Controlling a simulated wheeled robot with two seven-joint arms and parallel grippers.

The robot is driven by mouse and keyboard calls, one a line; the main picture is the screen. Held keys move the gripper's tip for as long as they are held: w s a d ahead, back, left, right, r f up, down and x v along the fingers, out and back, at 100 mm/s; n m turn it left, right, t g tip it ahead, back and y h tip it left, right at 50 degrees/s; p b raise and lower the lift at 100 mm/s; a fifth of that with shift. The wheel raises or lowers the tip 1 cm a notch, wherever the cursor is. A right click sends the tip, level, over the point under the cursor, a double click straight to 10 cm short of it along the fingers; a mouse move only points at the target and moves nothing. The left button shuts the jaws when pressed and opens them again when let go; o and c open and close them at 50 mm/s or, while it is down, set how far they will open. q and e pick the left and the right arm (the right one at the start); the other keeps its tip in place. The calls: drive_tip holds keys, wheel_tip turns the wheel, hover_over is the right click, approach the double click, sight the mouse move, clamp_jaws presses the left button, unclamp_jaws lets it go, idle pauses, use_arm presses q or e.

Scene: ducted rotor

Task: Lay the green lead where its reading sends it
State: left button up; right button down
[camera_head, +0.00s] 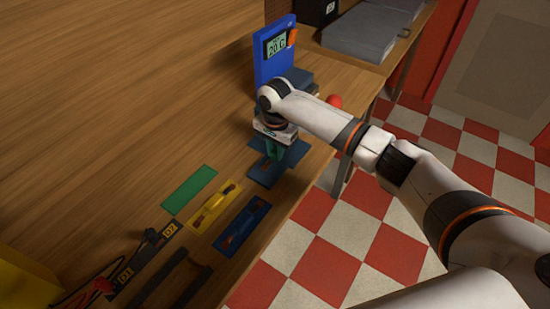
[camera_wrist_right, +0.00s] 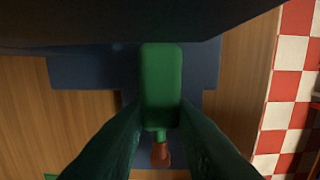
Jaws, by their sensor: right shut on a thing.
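The green lead (camera_wrist_right: 160,85) is a green block with a thin neck and a reddish-brown tip. My right gripper (camera_wrist_right: 160,140) is shut on it, one finger on each side. In the head view, my right gripper (camera_head: 274,150) is over the dark blue base (camera_head: 266,174) of the blue meter (camera_head: 270,52). I cannot tell whether the lead touches that base. The meter's display (camera_head: 276,46) reads about 20 C. A bare green strip (camera_head: 188,190) lies left of a yellow strip (camera_head: 203,217) and a blue strip (camera_head: 232,240). My left gripper is not in view.
Yellow and blue leads lie on their strips. A dark panel marked D1 and D2 (camera_head: 145,262) and dark bars (camera_head: 185,283) lie nearer. A red ball (camera_head: 334,101) and grey case (camera_head: 362,35) are beyond the gripper.

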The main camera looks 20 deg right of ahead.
sight(275, 159)
drive_tip(key=shift+s+a+f, duration=0.15)
drive_tip(key=shift+s+f, duration=0.25)
drive_tip(key=shift+f, duration=0.3)
drive_tip(key=shift+s+a+f, duration=0.15)
drive_tip(key=shift+s+f, duration=0.2)
drive_tip(key=shift+f, duration=0.3)
drive_tip(key=c, duration=1.2)
unclamp_jaws()
drive_tip(key=shift+r, duration=0.1)
drive_tip(key=shift+w+r, duration=0.15)
drive_tip(key=shift+r, duration=0.2)
wheel_tip(275, 159, up, 12)
drive_tip(key=b, duration=0.1)
drive_tip(key=shift+w+r, duration=0.25)
drive_tip(key=shift+w, duration=0.2)
drive_tip(key=shift+d, duration=0.1)
